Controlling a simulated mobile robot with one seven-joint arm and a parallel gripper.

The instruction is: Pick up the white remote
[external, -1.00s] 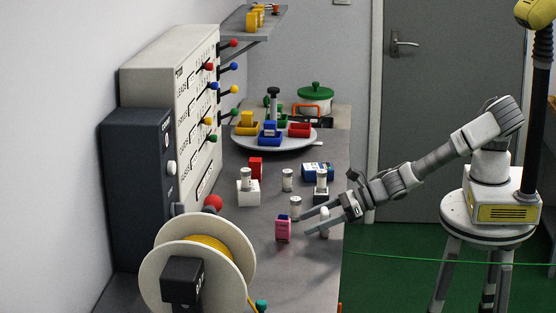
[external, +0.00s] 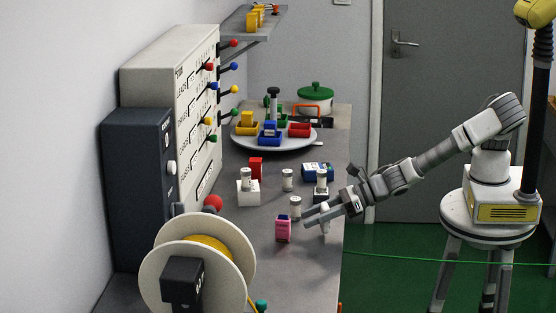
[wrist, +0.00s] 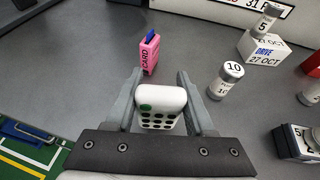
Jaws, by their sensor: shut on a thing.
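The white remote (wrist: 160,100), with dark buttons and a green mark, stands between the two fingers of my gripper (wrist: 158,92) in the wrist view. My gripper is shut on it. In the external view the remote (external: 325,214) is a small white shape partly hidden by the fingers of my gripper (external: 314,219), low over the bench near its right edge. I cannot tell whether it touches the bench top.
A pink card box (external: 283,229) stands just left of the fingertips, and a white labelled cylinder (external: 295,207) stands just behind. More cylinders and a white block (external: 248,194) are farther back. A cable reel (external: 200,262) fills the front left. The grey bench (external: 305,270) is clear in front.

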